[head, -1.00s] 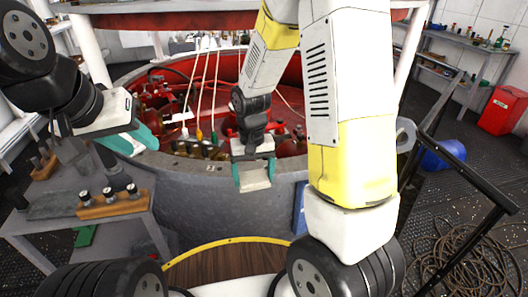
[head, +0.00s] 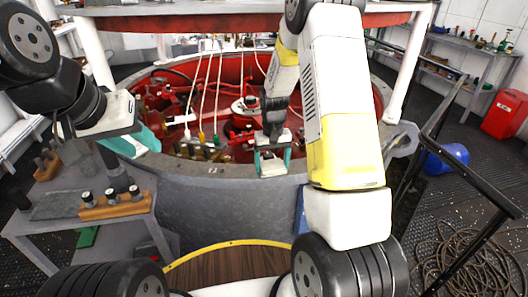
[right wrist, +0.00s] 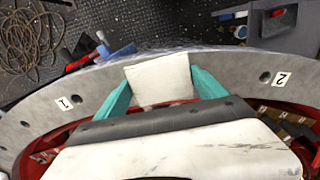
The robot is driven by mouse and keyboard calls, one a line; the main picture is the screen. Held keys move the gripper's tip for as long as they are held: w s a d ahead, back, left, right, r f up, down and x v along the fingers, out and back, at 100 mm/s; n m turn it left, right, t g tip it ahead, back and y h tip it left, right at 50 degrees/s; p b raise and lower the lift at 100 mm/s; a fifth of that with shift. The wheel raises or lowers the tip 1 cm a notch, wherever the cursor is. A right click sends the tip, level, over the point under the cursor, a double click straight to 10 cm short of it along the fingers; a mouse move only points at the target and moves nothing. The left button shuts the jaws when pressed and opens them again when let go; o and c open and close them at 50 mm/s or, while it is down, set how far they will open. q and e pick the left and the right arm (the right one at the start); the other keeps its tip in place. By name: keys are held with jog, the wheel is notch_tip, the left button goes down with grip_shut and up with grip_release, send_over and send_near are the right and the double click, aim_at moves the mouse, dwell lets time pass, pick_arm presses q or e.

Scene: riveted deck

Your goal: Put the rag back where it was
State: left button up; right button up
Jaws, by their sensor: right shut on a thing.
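The rag (right wrist: 160,80) is a pale cream square between the teal fingers of my right gripper (right wrist: 165,90) in the right wrist view. In the head view my right gripper (head: 273,170) is shut on the rag (head: 272,167), over the near rim (head: 225,170) of the round grey tub with a red inside. In the wrist view the rag overlaps the rim between the label 1 (right wrist: 65,102) and the label 2 (right wrist: 282,78). I cannot tell if it touches the rim. My left gripper (head: 135,143) is at the left above the side table; whether it is open is unclear.
A grey side table (head: 60,205) at the left bears a wooden block (head: 117,205) with several knobs. Coloured connectors (head: 203,150) stand along the tub's near rim. A black railing (head: 475,180), a blue bucket (head: 445,157) and coiled rope (head: 455,255) are at the right.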

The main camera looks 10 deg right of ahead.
jog(key=shift+f, duration=0.2)
jog(key=o, duration=1.3)
jog(key=shift+c, duration=0.2)
jog(key=shift+r, duration=0.1)
notch_tip(320, 180, up, 12)
notch_tip(320, 180, up, 8)
jog(key=t, duration=0.1)
send_over(272, 164)
jog(key=s, duration=0.5)
jog(key=s+a+r+t+y, duration=0.1)
jog(key=s+r, duration=0.3)
jog(key=s, duration=0.5)
jog(key=s+a+r+t+y, duration=0.1)
jog(key=s+r+t, duration=0.3)
jog(key=s, duration=0.6)
jog(key=shift+s+r, duration=0.15)
jog(key=shift+r, duration=0.35)
